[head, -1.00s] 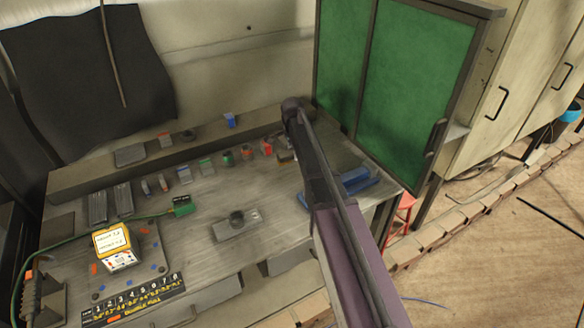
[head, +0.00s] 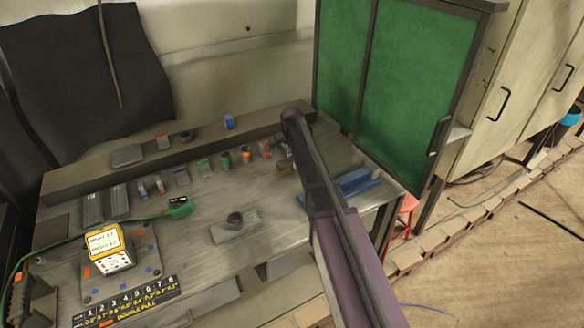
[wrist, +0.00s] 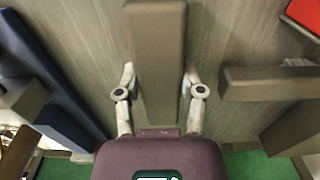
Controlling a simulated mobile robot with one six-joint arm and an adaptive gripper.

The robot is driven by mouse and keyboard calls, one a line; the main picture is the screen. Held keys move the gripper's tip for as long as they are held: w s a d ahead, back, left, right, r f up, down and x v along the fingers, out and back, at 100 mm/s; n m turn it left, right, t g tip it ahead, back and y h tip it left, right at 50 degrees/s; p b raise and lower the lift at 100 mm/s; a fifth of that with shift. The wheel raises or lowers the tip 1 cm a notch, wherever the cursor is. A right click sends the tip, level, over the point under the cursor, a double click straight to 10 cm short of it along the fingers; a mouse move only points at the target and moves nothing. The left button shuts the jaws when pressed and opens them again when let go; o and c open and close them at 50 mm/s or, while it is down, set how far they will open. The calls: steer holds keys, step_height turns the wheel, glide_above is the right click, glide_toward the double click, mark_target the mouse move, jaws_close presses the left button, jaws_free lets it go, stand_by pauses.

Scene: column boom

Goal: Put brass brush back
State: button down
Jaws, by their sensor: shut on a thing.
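In the wrist view my gripper (wrist: 159,80) has a finger on each side of a plain brown-grey bar and is shut on it. I take this bar to be the brass brush (wrist: 156,45). It points away from my palm above the grey bench top; no bristles show. I cannot tell whether it touches the bench. In the head view my own arm hides the gripper and the brush, at the bench's right rear.
A brown-grey bar (wrist: 265,84) lies close to the right in the wrist view. A blue tray (head: 357,181) is on the bench's right end, before a green cabinet (head: 400,85). Several small blocks (head: 204,168) stand in a row left of my arm. A yellow meter (head: 104,242) stands front left.

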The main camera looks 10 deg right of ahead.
mark_target(292, 159)
steer(key=shift+f+b, duration=0.4)
steer(key=shift+f, duration=0.25)
steer(key=shift+f, duration=0.1)
steer(key=shift+c, duration=1)
jaws_free()
steer(key=shift+r, duration=0.2)
step_height(292, 159, up, 12)
steer(key=p, duration=1.2)
steer(key=shift+s+a, duration=0.1)
